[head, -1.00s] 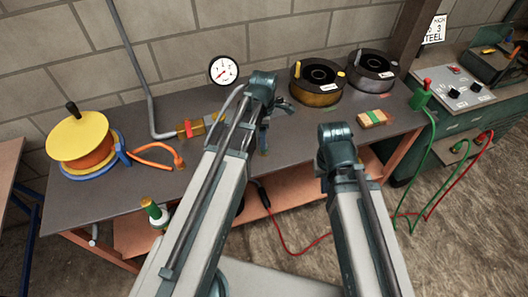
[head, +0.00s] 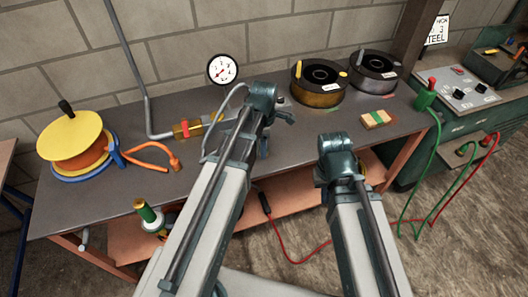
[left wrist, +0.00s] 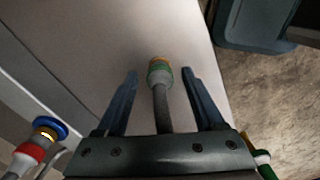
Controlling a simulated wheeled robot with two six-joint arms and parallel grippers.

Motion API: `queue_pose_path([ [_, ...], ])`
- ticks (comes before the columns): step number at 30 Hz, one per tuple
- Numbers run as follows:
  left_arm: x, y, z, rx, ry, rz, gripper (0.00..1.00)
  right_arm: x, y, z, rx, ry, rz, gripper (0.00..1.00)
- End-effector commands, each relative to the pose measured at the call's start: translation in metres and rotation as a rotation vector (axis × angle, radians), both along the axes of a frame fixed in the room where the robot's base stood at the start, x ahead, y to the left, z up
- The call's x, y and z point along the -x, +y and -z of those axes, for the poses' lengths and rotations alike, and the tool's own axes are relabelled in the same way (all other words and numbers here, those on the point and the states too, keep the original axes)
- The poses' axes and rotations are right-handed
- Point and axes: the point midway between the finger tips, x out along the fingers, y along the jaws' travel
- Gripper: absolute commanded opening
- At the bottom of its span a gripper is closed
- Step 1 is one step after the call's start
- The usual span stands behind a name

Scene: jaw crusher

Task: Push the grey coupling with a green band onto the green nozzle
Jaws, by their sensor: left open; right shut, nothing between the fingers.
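The grey coupling with a green band (left wrist: 160,74) shows in the left wrist view, with a brass-coloured end and a dark hose running toward my gripper. It lies between the spread fingers of my left gripper (left wrist: 160,88), with a gap on each side. A green nozzle-like fitting (head: 145,211) with a brass tip and white collar stands at the bench's front left. A green and white piece (left wrist: 262,158) also shows at the lower right of the wrist view. My right gripper (head: 340,172) is shut and empty, partly hidden by its arm.
On the bench (head: 105,200) stand a yellow and orange reel (head: 78,145), a brass valve (head: 187,130), two dark spools (head: 318,85) (head: 373,70) and a banded block (head: 376,118). A red-banded fitting with a blue ring (left wrist: 48,128) shows in the wrist view.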

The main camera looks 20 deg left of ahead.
Motion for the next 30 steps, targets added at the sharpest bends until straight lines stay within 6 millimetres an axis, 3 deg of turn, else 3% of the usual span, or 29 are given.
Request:
queue_pose_path([
  [5,0.000,0.000,-0.001,0.000,0.000,0.000,0.66,0.000,0.000,-0.001,0.000,0.000,0.000,0.00],
  [16,0.000,0.000,0.000,0.000,0.000,0.000,0.00,0.000,0.000,0.000,0.000,0.000,0.000,0.00],
  [26,0.000,0.001,-0.002,0.000,0.000,0.000,0.00,0.000,0.000,-0.002,0.000,0.000,0.000,0.00],
  [30,-0.001,0.006,-0.012,0.000,0.000,0.000,0.00,0.000,0.000,-0.012,0.000,0.000,0.000,0.00],
])
